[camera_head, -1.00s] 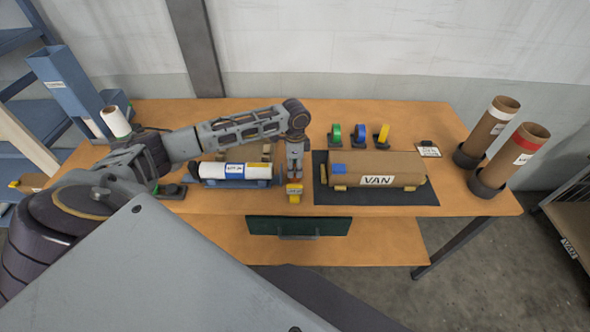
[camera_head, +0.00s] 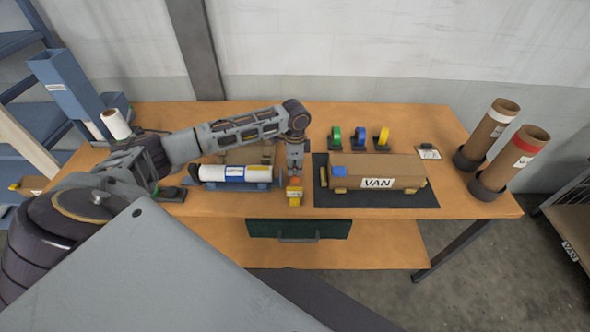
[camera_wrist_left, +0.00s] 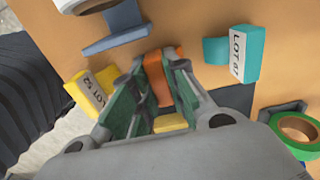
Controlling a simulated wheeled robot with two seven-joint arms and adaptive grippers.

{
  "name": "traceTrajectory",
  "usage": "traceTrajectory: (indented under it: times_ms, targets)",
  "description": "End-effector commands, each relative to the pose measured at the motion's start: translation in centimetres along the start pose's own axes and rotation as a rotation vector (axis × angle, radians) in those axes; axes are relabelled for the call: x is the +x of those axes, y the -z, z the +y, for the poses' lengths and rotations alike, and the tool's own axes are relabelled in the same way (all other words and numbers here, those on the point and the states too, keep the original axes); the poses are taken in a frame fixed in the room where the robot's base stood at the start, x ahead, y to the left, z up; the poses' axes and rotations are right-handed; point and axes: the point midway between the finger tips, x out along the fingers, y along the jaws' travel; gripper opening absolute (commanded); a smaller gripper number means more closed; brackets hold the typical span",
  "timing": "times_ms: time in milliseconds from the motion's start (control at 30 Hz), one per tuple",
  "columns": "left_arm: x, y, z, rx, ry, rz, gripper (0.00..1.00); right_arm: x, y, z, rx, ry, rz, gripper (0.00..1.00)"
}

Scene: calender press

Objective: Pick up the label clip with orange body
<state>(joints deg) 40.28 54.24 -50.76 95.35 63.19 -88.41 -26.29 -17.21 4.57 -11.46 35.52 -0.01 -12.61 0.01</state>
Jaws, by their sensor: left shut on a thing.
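My left gripper (camera_head: 295,168) points down over the front part of the table, between the white roll and the dark mat. In the left wrist view its two fingers (camera_wrist_left: 155,105) are closed around the label clip with orange body (camera_wrist_left: 157,80), whose orange part shows between the fingertips. The orange clip (camera_head: 295,181) also shows just under the fingertips in the head view. A yellow label clip (camera_head: 295,194) appears just in front of it. My right gripper is out of view.
A white roll (camera_head: 235,173) lies in a blue cradle on the left. A brown VAN parcel (camera_head: 400,170) rests on the dark mat (camera_head: 380,200) on the right. Tape dispensers (camera_head: 360,138) stand behind it. Two brown tubes (camera_head: 510,160) stand at the right end.

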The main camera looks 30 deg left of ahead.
Motion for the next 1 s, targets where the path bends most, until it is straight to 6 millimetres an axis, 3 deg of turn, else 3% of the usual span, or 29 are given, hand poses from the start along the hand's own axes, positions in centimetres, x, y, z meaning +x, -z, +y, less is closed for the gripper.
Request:
traceTrajectory:
  times_ms: [600,1000]
  targets:
    - [-8.0,0.1,-0.1,0.000,0.002,0.002,0.00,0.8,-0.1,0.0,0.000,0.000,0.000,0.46]
    - [-9.4,0.0,0.0,0.000,0.000,0.001,0.00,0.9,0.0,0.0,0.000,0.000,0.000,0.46]
